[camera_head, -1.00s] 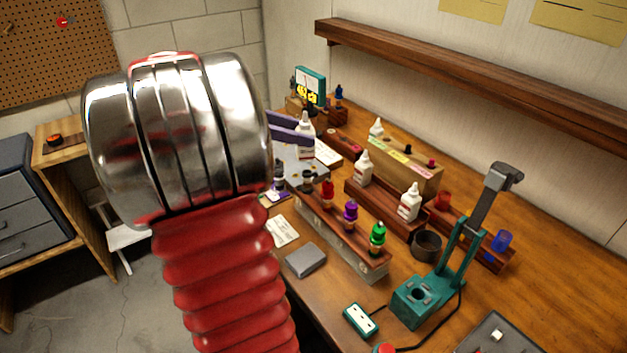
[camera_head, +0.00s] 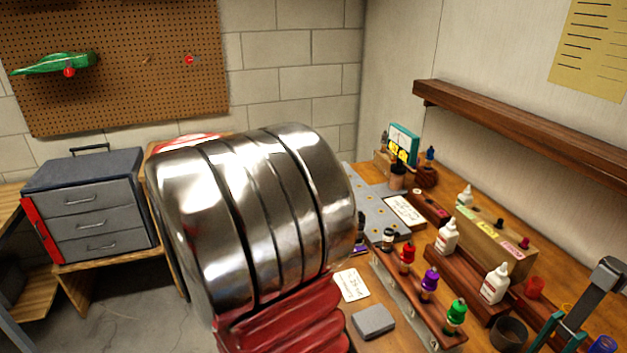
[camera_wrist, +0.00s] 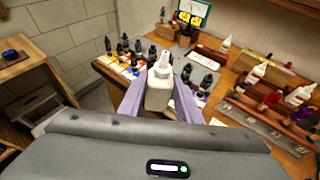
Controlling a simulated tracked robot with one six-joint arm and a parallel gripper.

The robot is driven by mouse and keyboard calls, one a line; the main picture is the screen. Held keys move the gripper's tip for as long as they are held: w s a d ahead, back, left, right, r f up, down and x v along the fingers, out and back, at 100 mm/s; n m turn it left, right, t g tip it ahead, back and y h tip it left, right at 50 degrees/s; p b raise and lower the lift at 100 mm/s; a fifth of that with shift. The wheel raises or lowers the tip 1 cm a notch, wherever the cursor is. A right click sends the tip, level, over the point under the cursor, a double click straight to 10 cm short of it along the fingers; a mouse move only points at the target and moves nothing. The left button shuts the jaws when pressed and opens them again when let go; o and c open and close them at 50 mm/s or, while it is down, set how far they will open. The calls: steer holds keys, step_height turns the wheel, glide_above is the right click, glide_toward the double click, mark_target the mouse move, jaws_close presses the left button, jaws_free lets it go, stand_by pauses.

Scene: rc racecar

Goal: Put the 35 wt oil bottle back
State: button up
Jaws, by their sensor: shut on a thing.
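In the wrist view, my gripper (camera_wrist: 158,100) is shut on a white dropper bottle (camera_wrist: 158,87), held upright between its two purple fingers. Its label cannot be read, so I cannot tell the grade. In the head view, my own arm hides the gripper and the held bottle.
A row of red, purple and green bottles stands on a front rack (camera_head: 410,297). Several dark bottles (camera_wrist: 205,78) stand around the held bottle's background in the wrist view. A wall shelf (camera_head: 520,125) overhangs the bench. A grey drawer cabinet (camera_head: 90,205) stands at left.

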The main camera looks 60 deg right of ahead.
steer(key=w+a+f+n+t+y, duration=0.1)
steer(key=w+a+f+n+t, duration=0.35)
steer(key=w+a, duration=0.45)
steer(key=w+a+f+n+t+y, duration=0.1)
steer(key=w+a+f+n+t, duration=0.3)
steer(key=w+a, duration=0.45)
steer(key=a+f+n+t+y, duration=0.3)
steer(key=a+f+n, duration=0.1)
steer(key=a, duration=0.8)
steer(key=a+f+n+t+y, duration=0.3)
steer(key=a+f+y, duration=0.1)
steer(key=a, duration=0.8)
steer(key=shift+s+a+f+n, duration=0.35)
steer(key=shift+a+f, duration=0.05)
steer(key=shift+f, duration=0.25)
steer(key=shift+d, duration=0.1)
